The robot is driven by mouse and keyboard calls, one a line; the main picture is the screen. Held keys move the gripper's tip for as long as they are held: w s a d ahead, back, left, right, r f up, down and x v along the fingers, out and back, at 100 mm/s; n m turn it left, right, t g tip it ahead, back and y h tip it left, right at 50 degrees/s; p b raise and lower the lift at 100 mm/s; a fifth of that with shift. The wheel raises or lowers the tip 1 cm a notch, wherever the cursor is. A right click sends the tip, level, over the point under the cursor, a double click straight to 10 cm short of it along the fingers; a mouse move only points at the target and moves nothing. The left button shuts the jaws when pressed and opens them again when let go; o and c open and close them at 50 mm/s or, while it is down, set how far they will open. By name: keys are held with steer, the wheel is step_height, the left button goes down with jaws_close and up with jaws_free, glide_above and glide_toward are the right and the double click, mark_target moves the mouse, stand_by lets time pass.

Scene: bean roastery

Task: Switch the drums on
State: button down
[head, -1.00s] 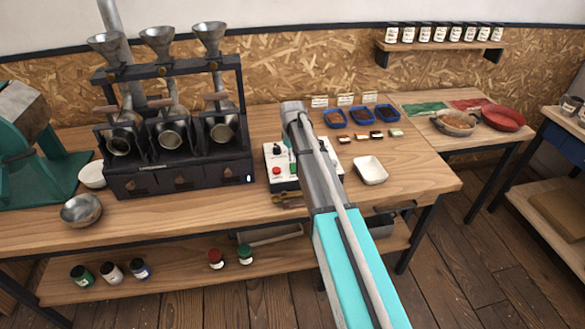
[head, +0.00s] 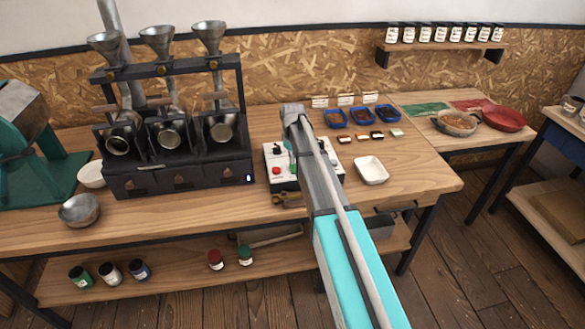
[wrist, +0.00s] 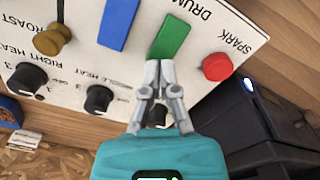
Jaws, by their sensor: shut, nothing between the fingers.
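The white control panel (head: 277,181) stands on the bench, right of the roaster, partly hidden by my arm. The wrist view shows its face (wrist: 215,95) closely. A green lever (wrist: 171,38) sits by the lettering "DRUM", whose end is cut off or covered. My gripper (wrist: 159,64) is shut and empty, its fingertips at the near end of the green lever. I cannot tell whether they touch. A red button (wrist: 217,66) sits by "SPARK", and a blue lever (wrist: 118,22) is on the other side. The three-drum roaster (head: 180,178) stands left of the panel.
Black heat knobs (wrist: 99,99) and a brass knob (wrist: 52,40) are close to the gripper. A white dish (head: 371,171), blue trays (head: 335,119) and a metal bowl (head: 80,210) stand on the bench. The bench front between bowl and panel is clear.

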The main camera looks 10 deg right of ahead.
mark_target(293, 165)
steer(key=shift+f+b, duration=0.6)
steer(key=shift+f, duration=0.05)
stand_by(0.5)
steer(key=shift+r, duration=0.15)
steer(key=shift+r+p, duration=3.4)
steer(key=shift+p, duration=0.15)
steer(key=s+m, duration=0.6)
steer(key=s, duration=2.3)
steer(key=shift+a, duration=0.15)
